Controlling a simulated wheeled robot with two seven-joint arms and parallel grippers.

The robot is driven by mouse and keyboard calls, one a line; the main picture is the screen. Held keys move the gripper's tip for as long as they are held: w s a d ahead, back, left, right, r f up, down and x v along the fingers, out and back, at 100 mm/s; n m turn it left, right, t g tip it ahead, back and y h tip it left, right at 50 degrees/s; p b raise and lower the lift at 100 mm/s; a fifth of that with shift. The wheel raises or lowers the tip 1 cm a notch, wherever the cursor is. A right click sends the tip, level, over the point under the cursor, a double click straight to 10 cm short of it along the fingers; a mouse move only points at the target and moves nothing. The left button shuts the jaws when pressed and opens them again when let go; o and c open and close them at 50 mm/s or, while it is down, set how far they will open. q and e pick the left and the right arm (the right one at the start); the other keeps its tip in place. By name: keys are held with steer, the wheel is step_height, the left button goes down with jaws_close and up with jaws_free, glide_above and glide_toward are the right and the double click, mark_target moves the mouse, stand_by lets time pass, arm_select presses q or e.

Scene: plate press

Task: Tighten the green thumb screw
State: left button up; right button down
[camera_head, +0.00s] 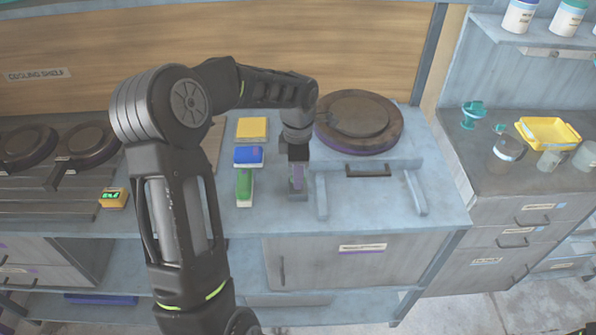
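I cannot make out a green thumb screw for certain. A green block-like item (245,187) lies on the blue-grey counter, left of my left gripper. A teal fitting (473,113) stands on the right-hand counter, with a small teal piece (500,128) beside it. My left gripper (297,182) points down over the counter, just left of the round plate press (372,117).
A blue item (248,155) and a yellow pad (252,129) lie behind the green item. Dark round plates (85,144) sit on the left rack. A yellow tray (548,134) and several jars stand on the right-hand counter. The counter's front right is clear.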

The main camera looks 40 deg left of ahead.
arm_select(q)
jaws_close()
stand_by(0.6)
